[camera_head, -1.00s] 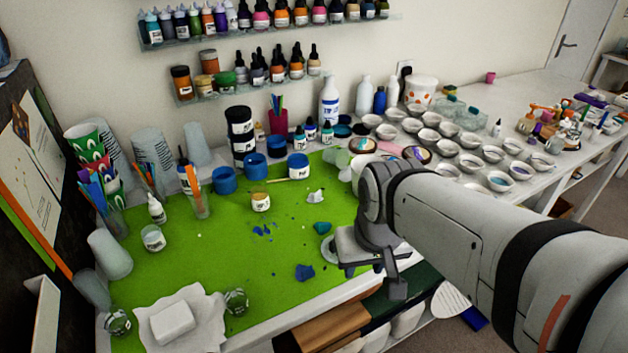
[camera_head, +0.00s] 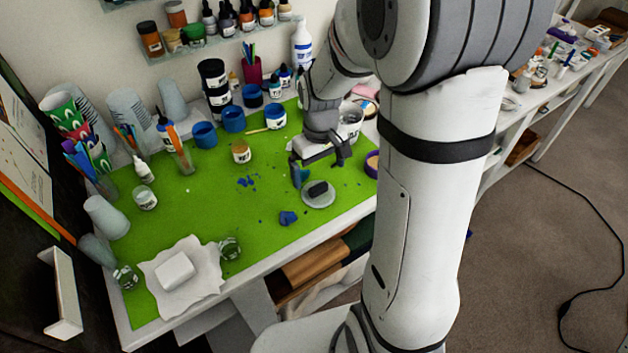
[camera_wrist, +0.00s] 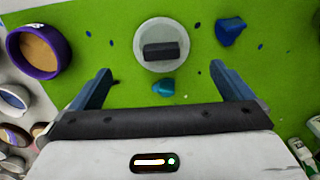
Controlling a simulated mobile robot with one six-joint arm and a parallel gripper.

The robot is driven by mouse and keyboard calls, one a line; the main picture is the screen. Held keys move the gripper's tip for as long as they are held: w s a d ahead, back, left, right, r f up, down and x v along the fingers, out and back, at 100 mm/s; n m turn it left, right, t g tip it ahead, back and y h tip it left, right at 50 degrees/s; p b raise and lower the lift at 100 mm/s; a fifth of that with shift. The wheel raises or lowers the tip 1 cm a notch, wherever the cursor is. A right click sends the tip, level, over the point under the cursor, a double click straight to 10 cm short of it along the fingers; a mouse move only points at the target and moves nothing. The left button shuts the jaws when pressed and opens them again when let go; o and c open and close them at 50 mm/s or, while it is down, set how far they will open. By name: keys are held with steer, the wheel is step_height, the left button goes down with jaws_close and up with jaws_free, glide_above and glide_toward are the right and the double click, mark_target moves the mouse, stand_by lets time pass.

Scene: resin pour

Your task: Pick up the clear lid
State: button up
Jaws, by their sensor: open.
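The clear lid (camera_head: 318,201) is a round, pale translucent disc with a black block-shaped handle on top. It lies flat on the green mat (camera_head: 190,240) near the front edge. In the wrist view the lid (camera_wrist: 145,62) is at top centre, beyond my fingertips and roughly between their lines. My gripper (camera_head: 319,165) is open and empty above the mat, behind the lid in the head view. Its two fingers show in the wrist view (camera_wrist: 163,82), apart from the lid. A teal resin piece (camera_wrist: 164,86) lies between the fingers, nearer than the lid.
A blue resin piece (camera_head: 288,218) lies left of the lid; it also shows in the wrist view (camera_wrist: 230,31). A purple-rimmed pot (camera_wrist: 37,51) stands to the other side. Clear glass jars (camera_head: 230,248) and a white block on paper (camera_head: 176,270) occupy the mat's front left.

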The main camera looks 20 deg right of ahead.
mark_target(319, 187)
steer(key=f, duration=0.3)
steer(key=f+p, duration=0.1)
steer(key=f, duration=0.3)
steer(key=shift+s+a, duration=0.1)
steer(key=shift+s, duration=0.1)
steer(key=shift+c, duration=0.2)
steer(key=c, duration=1)
